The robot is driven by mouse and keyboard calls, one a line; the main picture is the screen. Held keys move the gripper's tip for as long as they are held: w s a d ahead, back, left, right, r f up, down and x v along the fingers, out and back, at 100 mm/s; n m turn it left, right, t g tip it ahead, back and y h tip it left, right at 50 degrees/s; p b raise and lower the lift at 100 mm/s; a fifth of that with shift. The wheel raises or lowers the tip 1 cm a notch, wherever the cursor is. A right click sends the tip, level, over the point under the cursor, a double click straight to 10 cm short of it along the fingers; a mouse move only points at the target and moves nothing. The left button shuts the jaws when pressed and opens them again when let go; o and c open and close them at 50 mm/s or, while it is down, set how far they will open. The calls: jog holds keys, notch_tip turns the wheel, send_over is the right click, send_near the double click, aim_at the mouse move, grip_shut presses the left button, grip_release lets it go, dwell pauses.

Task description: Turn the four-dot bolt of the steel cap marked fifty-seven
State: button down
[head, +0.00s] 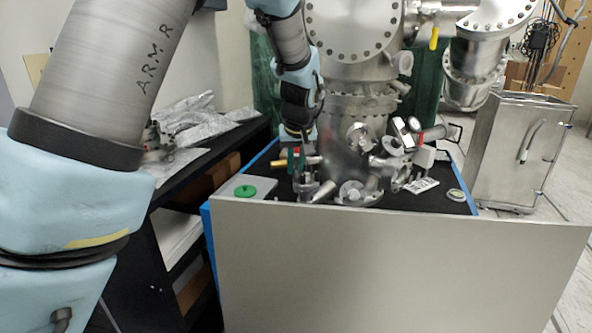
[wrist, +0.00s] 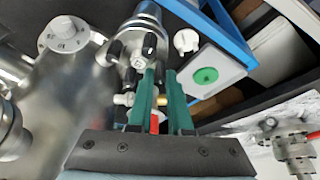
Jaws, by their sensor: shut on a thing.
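My gripper (head: 297,165) points down beside the left of the steel chamber. In the wrist view its two dark green fingers (wrist: 161,72) are close together on a small red-and-brass piece (wrist: 155,122), mostly hidden between them. A brass end shows left of the fingers. Just beyond the fingertips is a steel cap (wrist: 148,18) with several black bolt heads and a small white label (wrist: 138,60). I cannot read its number or the dots, nor tell whether the held piece touches a bolt. Another round steel cap (wrist: 63,35) is at the upper left.
A grey plate with a green disc (head: 245,190) lies left of the cap. The steel chamber (head: 345,145) with ports and valves stands close on the right. A pale panel (head: 400,265) closes the front. Foil-covered items (head: 200,115) lie on the black shelf at left.

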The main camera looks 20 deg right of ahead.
jog(key=m+h, duration=0.1)
jog(key=m, duration=0.1)
jog(key=m+g, duration=0.1)
jog(key=m, duration=0.2)
jog(key=shift+a+m+h, duration=0.2)
jog(key=shift+m+h, duration=0.1)
jog(key=shift+h, duration=0.1)
dwell(0.4)
jog(key=c, duration=0.9)
grip_release()
jog(key=shift+o, duration=0.3)
jog(key=shift+d, duration=0.1)
jog(key=shift+d+r, duration=0.1)
jog(key=shift+r, duration=0.05)
